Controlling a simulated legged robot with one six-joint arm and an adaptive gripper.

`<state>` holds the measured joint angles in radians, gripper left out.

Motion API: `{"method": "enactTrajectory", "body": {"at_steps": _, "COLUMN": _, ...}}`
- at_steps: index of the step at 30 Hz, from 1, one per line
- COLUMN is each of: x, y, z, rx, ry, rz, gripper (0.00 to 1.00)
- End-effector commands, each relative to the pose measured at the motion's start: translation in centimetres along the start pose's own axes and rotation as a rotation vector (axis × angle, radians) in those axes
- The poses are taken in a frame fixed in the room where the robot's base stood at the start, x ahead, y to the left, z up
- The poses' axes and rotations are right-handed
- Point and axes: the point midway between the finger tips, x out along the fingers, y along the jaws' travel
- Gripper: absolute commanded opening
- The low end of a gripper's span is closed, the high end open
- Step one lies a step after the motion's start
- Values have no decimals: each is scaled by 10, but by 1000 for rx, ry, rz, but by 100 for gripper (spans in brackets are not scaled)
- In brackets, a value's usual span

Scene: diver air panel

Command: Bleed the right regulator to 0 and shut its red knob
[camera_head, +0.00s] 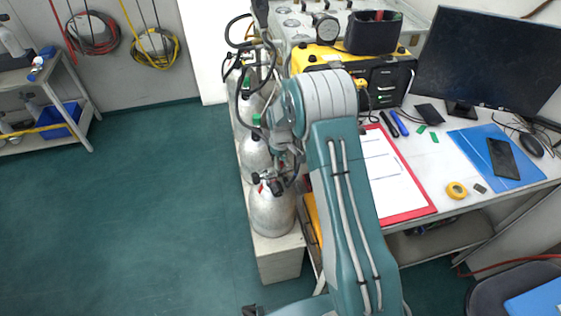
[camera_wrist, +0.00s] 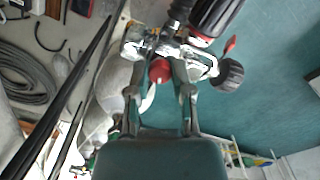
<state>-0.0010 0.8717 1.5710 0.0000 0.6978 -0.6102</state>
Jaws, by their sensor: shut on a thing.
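In the wrist view, my gripper (camera_wrist: 160,82) has its two fingers closed around a red knob (camera_wrist: 160,70). The knob sits on a silver regulator body (camera_wrist: 150,42). A large black ribbed part with a red ring (camera_wrist: 215,14) and a smaller black round knob (camera_wrist: 230,72) are beside it to the right. In the head view, my arm covers much of the cylinder tops, and the fingers are not clear. A silver cylinder (camera_head: 271,212) stands in front, with more behind it. I cannot read any gauge.
A desk holds a red clipboard (camera_head: 393,178), a monitor (camera_head: 487,62) and a yellow case (camera_head: 325,58), right of the cylinders. A shelf (camera_head: 70,105) stands at the far left. The green floor (camera_head: 150,210) between is clear. Dark hoses cross the wrist view's left side.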

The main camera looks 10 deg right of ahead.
Motion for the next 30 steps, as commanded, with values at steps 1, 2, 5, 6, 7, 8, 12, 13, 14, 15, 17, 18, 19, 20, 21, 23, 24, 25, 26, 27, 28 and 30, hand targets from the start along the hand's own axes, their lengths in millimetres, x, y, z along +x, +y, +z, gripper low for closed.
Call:
{"method": "enactTrajectory", "body": {"at_steps": 1, "x": 2, "y": -2, "z": 1, "rx": -1, "ry": -4, "rz": -4, "gripper": 0}}
{"method": "enactTrajectory", "body": {"at_steps": 2, "x": 2, "y": -2, "z": 1, "rx": -1, "ry": -4, "rz": -4, "gripper": 0}}
{"method": "enactTrajectory", "body": {"at_steps": 5, "x": 2, "y": -2, "z": 1, "rx": 0, "ry": -4, "rz": -4, "gripper": 0}}
{"method": "enactTrajectory", "body": {"at_steps": 6, "x": 2, "y": -2, "z": 1, "rx": 0, "ry": -5, "rz": -4, "gripper": 0}}
{"method": "enactTrajectory", "body": {"at_steps": 7, "x": 2, "y": -2, "z": 1, "rx": 0, "ry": -4, "rz": -4, "gripper": 0}}
{"method": "enactTrajectory", "body": {"at_steps": 8, "x": 2, "y": -2, "z": 1, "rx": 0, "ry": -5, "rz": -4, "gripper": 0}}
{"method": "enactTrajectory", "body": {"at_steps": 12, "x": 2, "y": -1, "z": 1, "rx": 0, "ry": -4, "rz": -3, "gripper": 64}}
{"method": "enactTrajectory", "body": {"at_steps": 13, "x": 2, "y": -1, "z": 1, "rx": 0, "ry": -3, "rz": -3, "gripper": 64}}
{"method": "enactTrajectory", "body": {"at_steps": 14, "x": 1, "y": -1, "z": 1, "rx": 0, "ry": -3, "rz": -2, "gripper": 64}}
{"method": "enactTrajectory", "body": {"at_steps": 15, "x": 1, "y": -1, "z": 1, "rx": 1, "ry": -2, "rz": -2, "gripper": 64}}
{"method": "enactTrajectory", "body": {"at_steps": 17, "x": 1, "y": -1, "z": 1, "rx": 1, "ry": -2, "rz": -2, "gripper": 64}}
{"method": "enactTrajectory", "body": {"at_steps": 18, "x": 1, "y": -1, "z": 1, "rx": 1, "ry": -2, "rz": -1, "gripper": 64}}
{"method": "enactTrajectory", "body": {"at_steps": 19, "x": 1, "y": -1, "z": 1, "rx": 1, "ry": -1, "rz": -1, "gripper": 64}}
{"method": "enactTrajectory", "body": {"at_steps": 20, "x": 0, "y": -1, "z": 1, "rx": 1, "ry": -1, "rz": -1, "gripper": 64}}
{"method": "enactTrajectory", "body": {"at_steps": 21, "x": 0, "y": -1, "z": 1, "rx": 1, "ry": -1, "rz": -1, "gripper": 64}}
{"method": "enactTrajectory", "body": {"at_steps": 23, "x": -2, "y": 0, "z": 0, "rx": 1, "ry": 0, "rz": 0, "gripper": 64}}
{"method": "enactTrajectory", "body": {"at_steps": 24, "x": -4, "y": 0, "z": 0, "rx": 1, "ry": 0, "rz": 0, "gripper": 64}}
{"method": "enactTrajectory", "body": {"at_steps": 25, "x": -7, "y": 0, "z": 0, "rx": 1, "ry": 1, "rz": 1, "gripper": 64}}
{"method": "enactTrajectory", "body": {"at_steps": 26, "x": -11, "y": 0, "z": 0, "rx": 1, "ry": 2, "rz": 1, "gripper": 64}}
{"method": "enactTrajectory", "body": {"at_steps": 27, "x": -17, "y": 0, "z": 0, "rx": 1, "ry": 2, "rz": 2, "gripper": 64}}
{"method": "enactTrajectory", "body": {"at_steps": 28, "x": -22, "y": 0, "z": 0, "rx": 1, "ry": 2, "rz": 2, "gripper": 64}}
{"method": "enactTrajectory", "body": {"at_steps": 30, "x": -37, "y": 0, "z": -1, "rx": 1, "ry": 3, "rz": 2, "gripper": 64}}
